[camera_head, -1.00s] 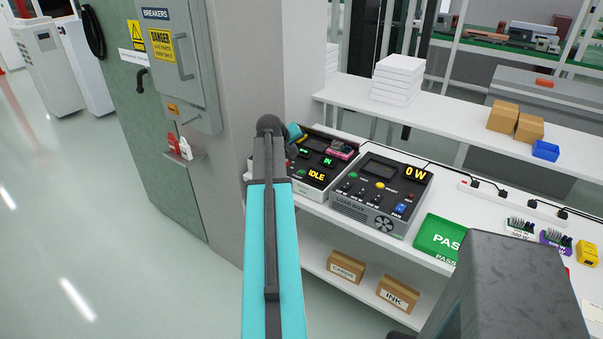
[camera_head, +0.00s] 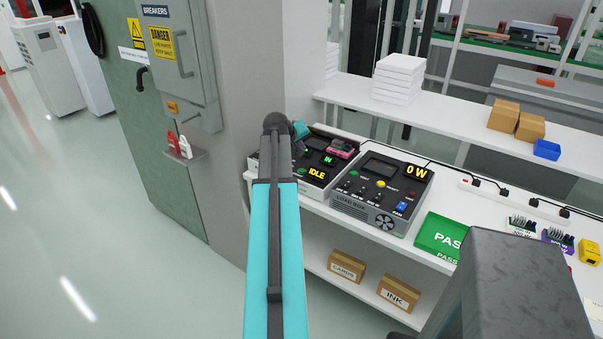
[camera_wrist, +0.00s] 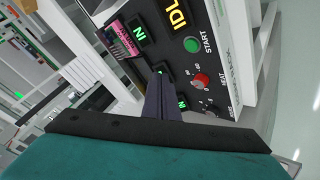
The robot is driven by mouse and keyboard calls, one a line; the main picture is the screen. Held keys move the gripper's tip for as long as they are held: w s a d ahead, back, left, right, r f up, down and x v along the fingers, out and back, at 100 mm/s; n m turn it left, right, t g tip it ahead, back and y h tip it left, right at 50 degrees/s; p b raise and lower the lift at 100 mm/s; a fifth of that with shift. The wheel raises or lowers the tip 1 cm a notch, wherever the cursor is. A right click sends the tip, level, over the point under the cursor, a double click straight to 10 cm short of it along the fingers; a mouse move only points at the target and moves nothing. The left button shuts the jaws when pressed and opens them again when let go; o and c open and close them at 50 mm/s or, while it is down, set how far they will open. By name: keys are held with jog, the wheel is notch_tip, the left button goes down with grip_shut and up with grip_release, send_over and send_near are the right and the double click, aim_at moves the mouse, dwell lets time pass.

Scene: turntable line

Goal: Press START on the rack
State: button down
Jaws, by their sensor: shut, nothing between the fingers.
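The rack (camera_head: 343,141) is a dark panel with green IN displays and a yellow IDLE display, at the left end of the white bench, partly hidden by my arm. In the wrist view its round green START button (camera_wrist: 191,45) shows with the label START beside it, next to a red HEAT knob (camera_wrist: 201,80). My gripper (camera_wrist: 160,74) is shut and empty. Its fingertips show over the panel near the small green displays, to the left of and below START in the picture. I cannot tell whether they touch the panel.
The load box (camera_head: 373,194), reading 0 W, stands right of the rack. A green PASS tray (camera_head: 427,243) lies further right. A pink-and-black module (camera_head: 341,149) sits at the rack's top. The breaker cabinet (camera_head: 176,60) and a grey pillar (camera_head: 240,90) stand close on the left.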

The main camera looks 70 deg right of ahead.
aim_at(301, 172)
jog(key=shift+f+b, duration=1.7)
jog(key=shift+f, duration=1.7)
jog(key=shift+f+b, duration=0.45)
jog(key=shift+f, duration=0.35)
dwell(0.6)
jog(key=shift+r, duration=0.2)
jog(key=shift+r+p, duration=0.45)
jog(key=shift+r, duration=0.15)
jog(key=shift+r+p, duration=1.35)
jog(key=shift+r, duration=1.15)
